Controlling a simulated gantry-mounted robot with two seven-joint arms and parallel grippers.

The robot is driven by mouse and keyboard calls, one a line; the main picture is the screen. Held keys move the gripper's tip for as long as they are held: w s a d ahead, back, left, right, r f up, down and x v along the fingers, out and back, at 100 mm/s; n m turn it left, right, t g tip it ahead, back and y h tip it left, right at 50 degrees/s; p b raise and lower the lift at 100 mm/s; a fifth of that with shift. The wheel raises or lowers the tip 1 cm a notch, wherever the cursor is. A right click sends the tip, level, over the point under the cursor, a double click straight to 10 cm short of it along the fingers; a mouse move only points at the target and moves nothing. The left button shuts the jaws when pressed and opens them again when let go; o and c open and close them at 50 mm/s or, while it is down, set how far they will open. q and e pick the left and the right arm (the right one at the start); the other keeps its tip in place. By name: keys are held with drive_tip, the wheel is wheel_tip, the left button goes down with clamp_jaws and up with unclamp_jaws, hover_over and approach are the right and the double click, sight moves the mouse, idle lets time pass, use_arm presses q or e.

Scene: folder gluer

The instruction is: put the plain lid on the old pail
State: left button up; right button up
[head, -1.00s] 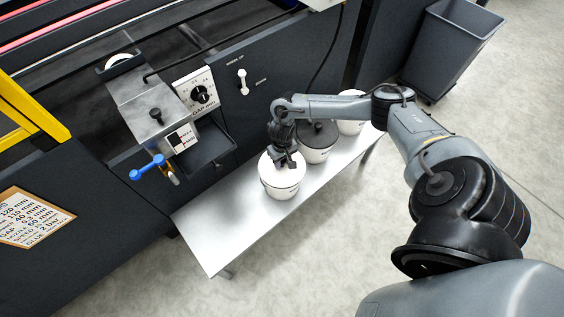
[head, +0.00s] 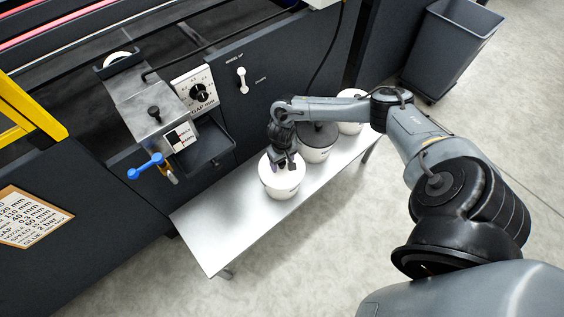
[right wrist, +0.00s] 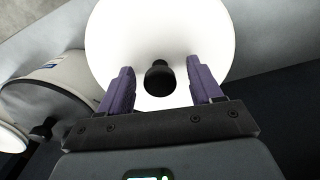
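A white lid (head: 268,170) with a black knob (right wrist: 158,78) lies over the top of the nearest white pail (head: 281,190) on the metal bench. It looks level and seated, though the arm hides part of the rim. The pail's writing is too small to read. My right gripper (head: 284,162) is just above this lid. In the right wrist view its two purple fingers (right wrist: 160,88) stand apart on either side of the knob, with a gap on both sides. My left gripper is not in view.
A second pail (head: 316,155) with a dark grey knobbed lid (head: 320,133) stands behind, and a third white pail (head: 350,127) farther back. The bench (head: 214,236) is bare at its near left end. The machine, with a blue-handled valve (head: 146,168), borders it.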

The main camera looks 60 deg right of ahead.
drive_tip(key=shift+r+p, duration=0.3)
drive_tip(key=shift+r, duration=0.15)
wheel_tip(320, 180, up, 10)
drive_tip(key=p, duration=0.5)
drive_tip(key=shift+s+f, duration=0.1)
